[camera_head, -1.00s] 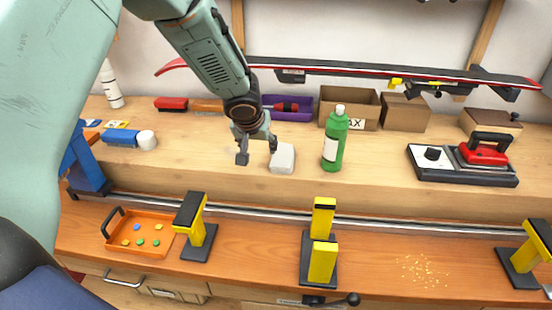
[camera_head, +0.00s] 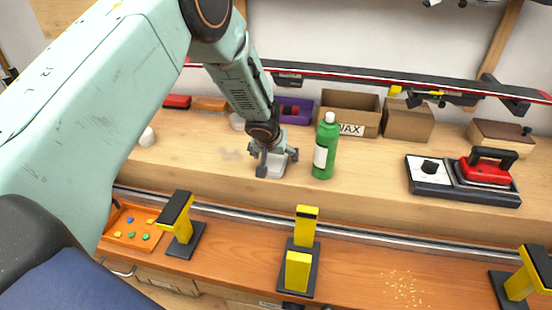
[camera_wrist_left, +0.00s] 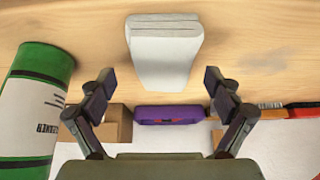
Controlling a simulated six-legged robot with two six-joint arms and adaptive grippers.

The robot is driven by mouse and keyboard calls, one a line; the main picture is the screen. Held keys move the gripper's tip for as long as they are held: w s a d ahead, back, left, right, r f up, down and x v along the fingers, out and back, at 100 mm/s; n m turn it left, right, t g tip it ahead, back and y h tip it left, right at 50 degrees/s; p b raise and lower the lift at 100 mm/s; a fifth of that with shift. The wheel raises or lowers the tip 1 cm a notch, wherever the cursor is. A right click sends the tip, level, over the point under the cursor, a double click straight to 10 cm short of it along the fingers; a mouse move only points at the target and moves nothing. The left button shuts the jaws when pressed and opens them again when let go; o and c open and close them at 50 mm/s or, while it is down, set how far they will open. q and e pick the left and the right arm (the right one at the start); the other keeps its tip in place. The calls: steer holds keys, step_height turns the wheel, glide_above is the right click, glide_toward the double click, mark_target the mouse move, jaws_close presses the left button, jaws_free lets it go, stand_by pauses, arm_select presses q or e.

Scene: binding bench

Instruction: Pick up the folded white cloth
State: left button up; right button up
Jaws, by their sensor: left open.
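The folded white cloth (camera_head: 277,168) lies on the raised wooden shelf, just left of the green bottle, and my left gripper partly hides it. It shows whole in the left wrist view (camera_wrist_left: 164,50), between and beyond the fingertips. My left gripper (camera_head: 274,167) is above the cloth with its fingers apart, one toward each side of it. In the left wrist view the open gripper (camera_wrist_left: 157,88) holds nothing, and I see no finger touching the cloth. My right gripper is not in view.
The green bottle (camera_head: 326,147) stands close to the right of my left gripper. A purple bin (camera_head: 296,111) and cardboard boxes (camera_head: 350,113) are behind. A ski (camera_head: 400,78) runs across the back. A waxing iron (camera_head: 483,168) sits far right. Bare shelf lies between bottle and iron.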

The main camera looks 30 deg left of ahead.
arm_select(q)
steer(key=shift+w+a+f, duration=0.1)
steer(key=shift+w+f, duration=0.1)
steer(key=shift+f, duration=0.1)
steer(key=shift+a+f, duration=0.1)
steer(key=shift+a, duration=0.1)
steer(key=shift+s+d+r, duration=0.1)
steer(key=shift+s+r, duration=0.1)
steer(key=shift+w+f, duration=0.25)
steer(key=shift+f, duration=0.05)
steer(key=shift+s+b, duration=0.2)
steer(key=shift+b, duration=0.2)
steer(key=shift+w+f, duration=0.1)
steer(key=shift+w, duration=0.05)
